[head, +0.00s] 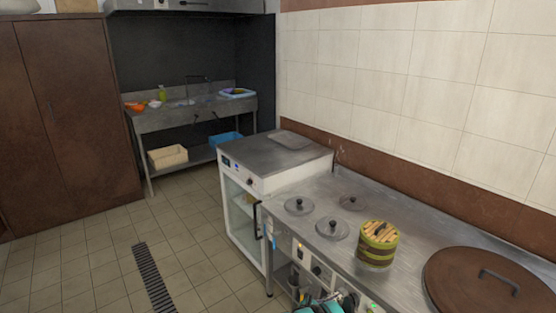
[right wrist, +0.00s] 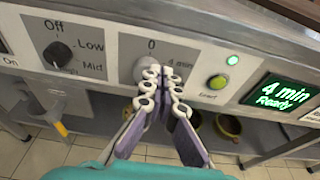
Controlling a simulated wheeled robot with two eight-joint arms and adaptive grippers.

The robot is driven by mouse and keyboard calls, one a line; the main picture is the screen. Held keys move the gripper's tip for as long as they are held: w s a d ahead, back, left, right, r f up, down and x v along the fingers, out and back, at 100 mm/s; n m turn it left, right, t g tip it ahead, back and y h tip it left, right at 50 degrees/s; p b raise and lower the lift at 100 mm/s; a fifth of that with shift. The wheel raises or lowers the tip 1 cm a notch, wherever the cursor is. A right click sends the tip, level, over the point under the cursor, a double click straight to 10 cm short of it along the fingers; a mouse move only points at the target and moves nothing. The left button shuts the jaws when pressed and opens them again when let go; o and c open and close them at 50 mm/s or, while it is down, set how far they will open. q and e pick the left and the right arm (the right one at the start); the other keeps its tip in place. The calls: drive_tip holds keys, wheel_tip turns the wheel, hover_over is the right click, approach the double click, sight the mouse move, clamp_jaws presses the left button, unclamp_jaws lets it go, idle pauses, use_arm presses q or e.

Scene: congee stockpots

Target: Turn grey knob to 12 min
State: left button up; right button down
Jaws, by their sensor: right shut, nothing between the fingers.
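The grey knob (right wrist: 139,68) sits on the steel front panel in the right wrist view, with a "0" above it and "4 min" at its right. My right gripper (right wrist: 161,76) is shut and empty, its fingertips in front of the knob and partly covering it. I cannot tell whether they touch it. The display (right wrist: 279,97) reads "4 min Ready" in green. In the head view only part of my right arm shows at the bottom edge. My left gripper is not in view.
Left of the grey knob is a black knob (right wrist: 58,54) marked Off, Low and Mid. At its right are a yellow-green Start button (right wrist: 217,82) and a lit green lamp (right wrist: 232,60). The counter above holds a green banded pot (head: 377,250) and a large brown lid (head: 470,285).

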sight(342, 293)
drive_tip(key=shift+f+v, duration=0.25)
drive_tip(key=shift+v, duration=0.8)
drive_tip(key=shift+w+d+f, duration=0.1)
drive_tip(key=shift+w+d, duration=0.35)
drive_tip(key=shift+w, duration=0.6)
drive_tip(key=shift+w+d+f, duration=0.1)
drive_tip(key=shift+w+d, duration=0.35)
drive_tip(key=shift+w, duration=0.55)
drive_tip(key=shift+w+d+f, duration=0.1)
drive_tip(key=shift+w+d, duration=0.35)
drive_tip(key=shift+w, duration=0.6)
drive_tip(key=shift+s, duration=0.1)
